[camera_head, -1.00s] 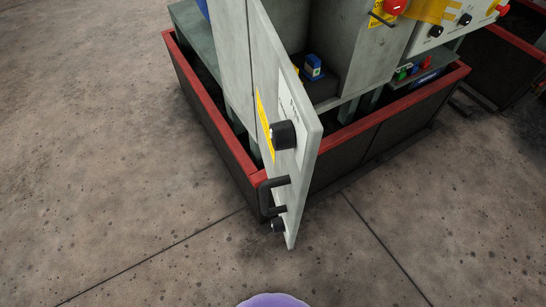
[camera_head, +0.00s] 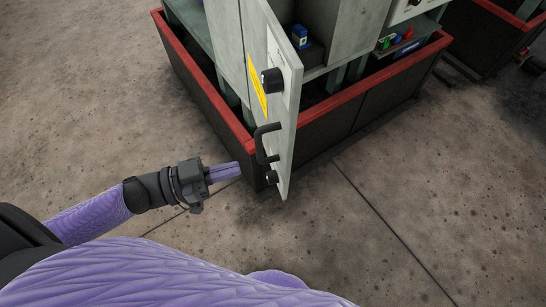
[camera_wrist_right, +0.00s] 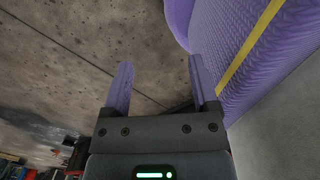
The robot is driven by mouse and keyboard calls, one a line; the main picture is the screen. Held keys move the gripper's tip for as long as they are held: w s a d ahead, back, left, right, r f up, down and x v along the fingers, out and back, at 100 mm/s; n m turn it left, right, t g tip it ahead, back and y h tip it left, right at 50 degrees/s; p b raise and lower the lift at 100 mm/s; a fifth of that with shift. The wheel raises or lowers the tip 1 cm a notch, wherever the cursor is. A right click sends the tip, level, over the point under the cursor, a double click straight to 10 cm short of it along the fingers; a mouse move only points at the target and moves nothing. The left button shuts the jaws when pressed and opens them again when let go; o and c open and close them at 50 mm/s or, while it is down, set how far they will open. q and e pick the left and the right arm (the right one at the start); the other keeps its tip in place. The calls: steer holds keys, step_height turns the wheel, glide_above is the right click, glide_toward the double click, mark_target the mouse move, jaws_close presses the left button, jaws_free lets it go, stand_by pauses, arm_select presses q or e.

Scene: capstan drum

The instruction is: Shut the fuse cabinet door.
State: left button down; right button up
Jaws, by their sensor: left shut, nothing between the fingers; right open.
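The fuse cabinet door (camera_head: 284,120) stands wide open, swung out toward me from the grey cabinet (camera_head: 228,45). It carries a black knob (camera_head: 272,82), a black bar handle (camera_head: 262,144) and a small black lock (camera_head: 271,177) near its lower edge. My left gripper (camera_head: 238,170) is shut and empty, just left of the door's lower part, near the handle; I cannot tell whether it touches the door. My right gripper (camera_wrist_right: 160,88) is open and empty in the right wrist view, over bare floor. It does not show in the head view.
A dark low wall with a red rim (camera_head: 210,92) surrounds the cabinet's base. A blue block (camera_head: 299,36) sits inside the cabinet. Coloured parts (camera_head: 400,38) lie on a shelf at right. The concrete floor (camera_head: 400,190) in front is clear.

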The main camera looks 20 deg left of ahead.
mark_target(283, 155)
arm_select(q)
steer(key=b+x, duration=0.1)
steer(key=x, duration=0.5)
steer(key=shift+w+d, duration=0.6)
steer(key=shift+d, duration=0.2)
arm_select(e)
steer(key=shift+s+d+f, duration=0.4)
steer(key=shift+s+f, duration=0.25)
steer(key=shift+s, duration=0.2)
